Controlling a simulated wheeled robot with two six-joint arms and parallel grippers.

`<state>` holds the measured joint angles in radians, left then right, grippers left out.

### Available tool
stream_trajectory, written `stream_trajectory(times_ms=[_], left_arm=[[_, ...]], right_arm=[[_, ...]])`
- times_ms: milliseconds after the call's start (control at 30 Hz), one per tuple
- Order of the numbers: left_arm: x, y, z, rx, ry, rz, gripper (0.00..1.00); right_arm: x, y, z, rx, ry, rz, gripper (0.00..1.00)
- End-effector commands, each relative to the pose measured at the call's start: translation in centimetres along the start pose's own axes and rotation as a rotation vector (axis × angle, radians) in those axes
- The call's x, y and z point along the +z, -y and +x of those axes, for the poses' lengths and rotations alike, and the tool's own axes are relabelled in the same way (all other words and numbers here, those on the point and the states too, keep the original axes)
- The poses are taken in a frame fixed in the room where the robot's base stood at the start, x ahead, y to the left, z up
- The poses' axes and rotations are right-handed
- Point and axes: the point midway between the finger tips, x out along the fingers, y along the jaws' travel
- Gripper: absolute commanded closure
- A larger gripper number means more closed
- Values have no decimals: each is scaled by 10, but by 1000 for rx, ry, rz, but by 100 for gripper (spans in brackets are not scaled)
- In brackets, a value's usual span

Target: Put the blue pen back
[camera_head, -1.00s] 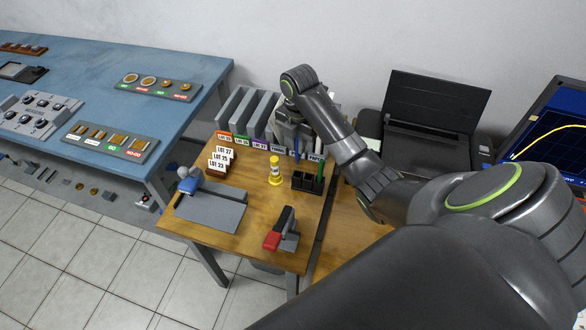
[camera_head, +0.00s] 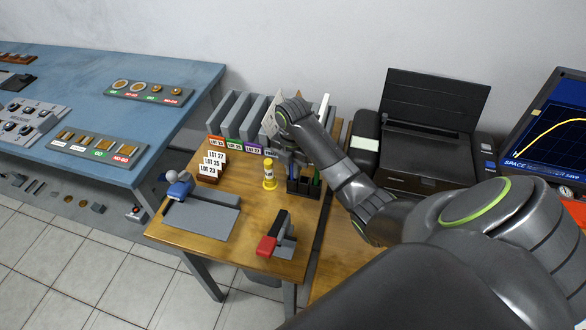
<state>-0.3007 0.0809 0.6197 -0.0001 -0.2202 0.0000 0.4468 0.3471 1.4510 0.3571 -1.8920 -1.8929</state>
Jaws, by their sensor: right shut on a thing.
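The black pen holder (camera_head: 303,187) stands on the wooden table, with a green pen (camera_head: 317,177) upright in its right part. My right gripper (camera_head: 289,155) is above and behind the holder's left part, mostly hidden by its own wrist. It is shut on what appears to be the blue pen (camera_head: 291,171), a thin dark-blue upright line at the holder's rear left. I cannot tell whether the pen's lower end is inside a compartment or just above it. My left gripper is not in view.
Grey file holders (camera_head: 243,118) stand behind my gripper. A yellow bottle (camera_head: 269,175) is close left of the pen holder. A printer (camera_head: 435,130) is at the right.

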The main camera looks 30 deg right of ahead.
Motion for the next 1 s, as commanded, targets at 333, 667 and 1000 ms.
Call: stream_trajectory(times_ms=[333, 667, 1000], left_arm=[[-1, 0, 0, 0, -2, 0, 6], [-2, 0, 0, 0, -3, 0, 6], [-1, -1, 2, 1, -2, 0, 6]], right_arm=[[0, 0, 4, 0, 0, 1, 100], [0, 0, 3, 1, 1, 1, 66], [1, -1, -21, 5, 4, 0, 66]])
